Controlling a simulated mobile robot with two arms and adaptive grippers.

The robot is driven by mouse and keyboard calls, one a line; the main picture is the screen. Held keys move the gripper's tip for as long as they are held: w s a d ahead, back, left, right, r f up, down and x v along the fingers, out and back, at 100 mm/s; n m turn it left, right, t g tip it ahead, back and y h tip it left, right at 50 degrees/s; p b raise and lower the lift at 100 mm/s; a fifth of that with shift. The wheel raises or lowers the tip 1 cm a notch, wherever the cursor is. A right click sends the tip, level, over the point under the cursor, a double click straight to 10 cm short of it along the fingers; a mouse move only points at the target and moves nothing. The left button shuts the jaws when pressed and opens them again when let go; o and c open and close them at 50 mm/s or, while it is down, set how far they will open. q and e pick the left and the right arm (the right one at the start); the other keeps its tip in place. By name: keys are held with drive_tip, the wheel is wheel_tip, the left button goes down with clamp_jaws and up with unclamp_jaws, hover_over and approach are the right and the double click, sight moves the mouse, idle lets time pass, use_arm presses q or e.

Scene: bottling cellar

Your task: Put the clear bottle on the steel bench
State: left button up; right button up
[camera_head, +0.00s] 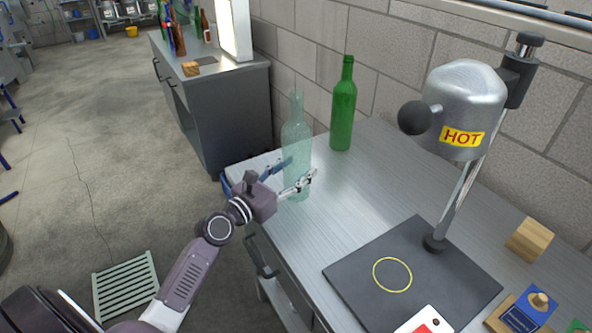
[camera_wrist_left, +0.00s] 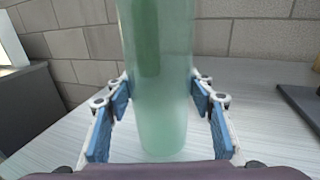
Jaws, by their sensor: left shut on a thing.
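The clear bottle (camera_head: 297,145) is pale, see-through and greenish, and stands upright at the far left end of the steel bench (camera_head: 330,205). My left gripper (camera_head: 300,176) is shut on its lower body, with a finger on each side. In the left wrist view the bottle (camera_wrist_left: 162,100) fills the middle between the blue finger pads. Its base looks to be at the bench top; I cannot tell whether it touches. My right gripper is not in view.
A green bottle (camera_head: 343,105) stands just behind, near the block wall. A metal device marked HOT (camera_head: 462,110) stands on a dark plate (camera_head: 415,275) to the right. Wooden blocks (camera_head: 529,240) lie at the far right. The bench middle is clear.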

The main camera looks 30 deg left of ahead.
use_arm(q)
drive_tip(key=o, duration=1.5)
drive_tip(key=shift+f, duration=0.1)
drive_tip(key=shift+o, duration=0.2)
drive_tip(key=b+v, duration=0.2)
drive_tip(key=v, duration=0.8)
drive_tip(key=shift+s+a, duration=0.1)
drive_tip(key=shift+s, duration=0.3)
drive_tip(key=shift+s+a, duration=0.1)
drive_tip(key=shift+s, duration=0.55)
